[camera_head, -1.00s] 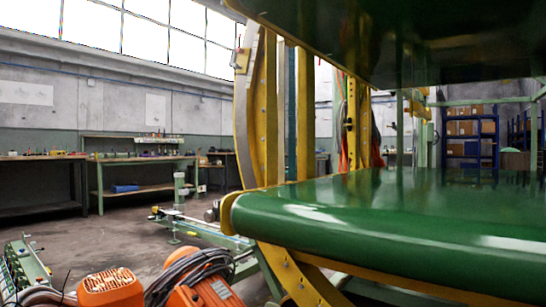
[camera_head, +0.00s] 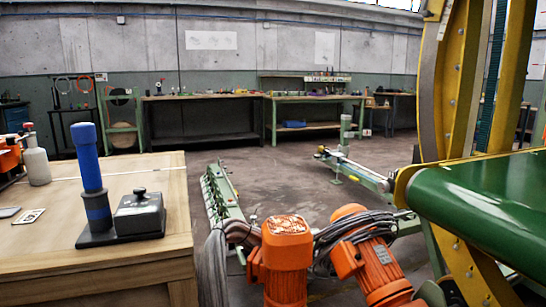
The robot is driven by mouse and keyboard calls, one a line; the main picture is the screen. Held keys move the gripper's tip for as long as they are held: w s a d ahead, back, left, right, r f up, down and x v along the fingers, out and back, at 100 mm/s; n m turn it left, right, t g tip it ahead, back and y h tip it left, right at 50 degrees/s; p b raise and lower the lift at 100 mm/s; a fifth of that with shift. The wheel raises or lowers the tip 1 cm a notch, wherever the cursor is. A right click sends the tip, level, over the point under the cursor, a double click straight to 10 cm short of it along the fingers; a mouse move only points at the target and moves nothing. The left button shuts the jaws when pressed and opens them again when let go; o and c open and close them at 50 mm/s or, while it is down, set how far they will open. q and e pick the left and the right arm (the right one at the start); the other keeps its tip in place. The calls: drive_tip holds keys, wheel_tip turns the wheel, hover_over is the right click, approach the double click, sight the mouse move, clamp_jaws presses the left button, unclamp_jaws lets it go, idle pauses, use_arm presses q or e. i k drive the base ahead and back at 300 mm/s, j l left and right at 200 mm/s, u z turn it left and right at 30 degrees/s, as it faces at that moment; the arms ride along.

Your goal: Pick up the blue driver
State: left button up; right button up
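A blue upright tool (camera_head: 87,158) with a dark lower shaft, which looks like the blue driver, stands on a dark base at the left of the view. The base rests on a wooden table (camera_head: 150,180). A grey box with a black knob (camera_head: 140,212) sits on the same base, just right of the tool. Neither of my grippers shows in the head view.
A white bottle (camera_head: 37,165) and flat plates (camera_head: 29,216) are on the table's left part. Orange motors (camera_head: 287,250) with cables stand right of the table. The green and yellow machine (camera_head: 490,195) fills the right side. Open floor (camera_head: 290,170) lies behind.

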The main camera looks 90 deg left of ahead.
sight(84, 135)
drive_tip(key=u, duration=3.85)
